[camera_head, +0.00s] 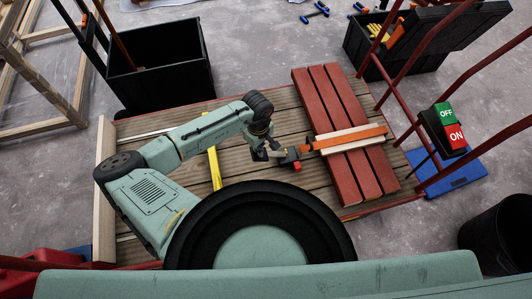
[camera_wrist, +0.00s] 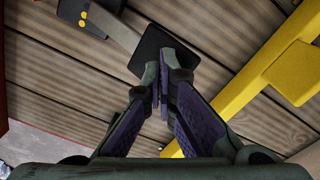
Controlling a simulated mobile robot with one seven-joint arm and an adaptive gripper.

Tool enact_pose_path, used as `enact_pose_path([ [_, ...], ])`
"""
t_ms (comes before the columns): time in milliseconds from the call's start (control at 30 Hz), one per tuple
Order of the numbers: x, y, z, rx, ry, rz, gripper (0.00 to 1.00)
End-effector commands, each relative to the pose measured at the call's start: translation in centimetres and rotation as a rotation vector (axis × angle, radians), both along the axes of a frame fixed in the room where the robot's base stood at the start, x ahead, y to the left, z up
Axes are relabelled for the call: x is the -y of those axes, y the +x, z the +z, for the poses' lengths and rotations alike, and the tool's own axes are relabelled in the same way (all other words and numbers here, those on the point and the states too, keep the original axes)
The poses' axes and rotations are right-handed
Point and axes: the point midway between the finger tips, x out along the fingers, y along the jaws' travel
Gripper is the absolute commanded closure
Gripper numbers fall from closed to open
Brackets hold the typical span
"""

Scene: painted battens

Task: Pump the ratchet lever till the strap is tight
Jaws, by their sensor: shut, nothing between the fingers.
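Red painted battens (camera_head: 324,88) lie side by side on the plank deck, with a pale wood strip across them. An orange strap (camera_head: 345,139) runs over them to the ratchet (camera_head: 291,154), which has a red part at its near end. My gripper (camera_head: 272,153) is just left of the ratchet. In the wrist view my gripper (camera_wrist: 163,100) is shut and empty. Its fingertips overlap the lower edge of the lever's black grip (camera_wrist: 148,52), which sits on a grey metal arm (camera_wrist: 112,30). I cannot tell whether they touch. The rest of the ratchet is mostly out of the wrist view.
A yellow bar (camera_head: 213,168) lies left of my gripper and also crosses the right of the wrist view (camera_wrist: 245,85). Red rails (camera_head: 392,85) and an OFF/ON switch box (camera_head: 448,128) stand on the right. A black bin (camera_head: 160,75) stands behind the deck.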

Motion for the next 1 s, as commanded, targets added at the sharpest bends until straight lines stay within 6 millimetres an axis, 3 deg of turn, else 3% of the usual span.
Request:
enact_pose_path([
  [1000, 0.0, 0.0, -3.2, -0.001, -0.001, 0.0, 1.0],
])
